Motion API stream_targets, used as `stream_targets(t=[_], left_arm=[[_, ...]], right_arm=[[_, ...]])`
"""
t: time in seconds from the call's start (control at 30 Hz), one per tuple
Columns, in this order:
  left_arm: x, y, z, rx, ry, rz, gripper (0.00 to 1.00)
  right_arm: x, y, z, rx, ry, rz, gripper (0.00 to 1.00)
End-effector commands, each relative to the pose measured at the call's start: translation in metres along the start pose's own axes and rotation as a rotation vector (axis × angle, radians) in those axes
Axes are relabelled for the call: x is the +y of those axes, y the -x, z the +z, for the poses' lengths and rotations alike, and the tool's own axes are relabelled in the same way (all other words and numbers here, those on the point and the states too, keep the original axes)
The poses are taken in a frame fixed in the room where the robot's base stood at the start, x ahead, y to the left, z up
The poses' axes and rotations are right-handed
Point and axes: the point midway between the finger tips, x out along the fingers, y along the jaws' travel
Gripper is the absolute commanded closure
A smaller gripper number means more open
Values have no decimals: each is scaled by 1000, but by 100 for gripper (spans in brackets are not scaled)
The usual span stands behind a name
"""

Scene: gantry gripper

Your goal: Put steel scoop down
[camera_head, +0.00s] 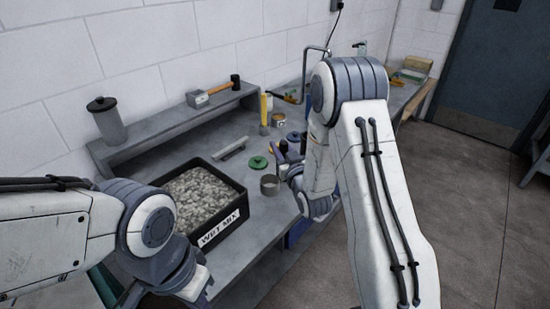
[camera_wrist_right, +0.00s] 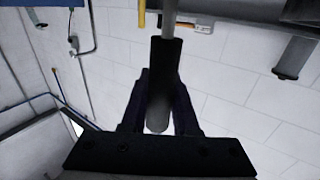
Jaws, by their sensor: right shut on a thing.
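My right gripper (camera_head: 288,166) is over the right edge of the bench, partly hidden by my forearm in the head view. In the right wrist view my right gripper (camera_wrist_right: 161,85) is shut on the black handle of the steel scoop (camera_wrist_right: 164,60), with a finger on each side. A grey metal shaft runs from the handle out of the top of that view. The scoop's bowl cannot be made out for certain. My left arm comes in at the lower left of the head view, and its jaws do not show.
A black WET MIX tray (camera_head: 238,211) full of grey gravel stands on the bench (camera_head: 232,262). A grey cup (camera_head: 270,186), a green lid (camera_head: 258,162) and a grey bar (camera_head: 233,149) stand near the right gripper.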

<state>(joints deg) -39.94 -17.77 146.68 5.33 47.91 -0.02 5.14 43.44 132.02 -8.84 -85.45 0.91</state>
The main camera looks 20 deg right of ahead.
Motion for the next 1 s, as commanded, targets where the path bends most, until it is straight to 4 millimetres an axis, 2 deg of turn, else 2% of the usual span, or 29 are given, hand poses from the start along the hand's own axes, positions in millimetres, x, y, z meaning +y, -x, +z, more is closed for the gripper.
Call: stream_targets(t=[0.03, 0.17, 0.27, 0.53, 1.0], left_arm=[[0, 4, 0, 0, 0, 0, 100], [0, 6, 0, 0, 0, 0, 100], [1, 8, 0, 0, 0, 0, 100], [1, 17, -1, 0, 0, 0, 100], [1, 11, -1, 0, 0, 0, 100]], right_arm=[[-9, -6, 3, -1, -1, -6, 100], [-19, -12, 11, 1, -1, -5, 100], [-20, -13, 16, 0, -1, -4, 100], [-17, -12, 48, -1, -1, 0, 100], [-16, -12, 57, 2, -1, 1, 100]])
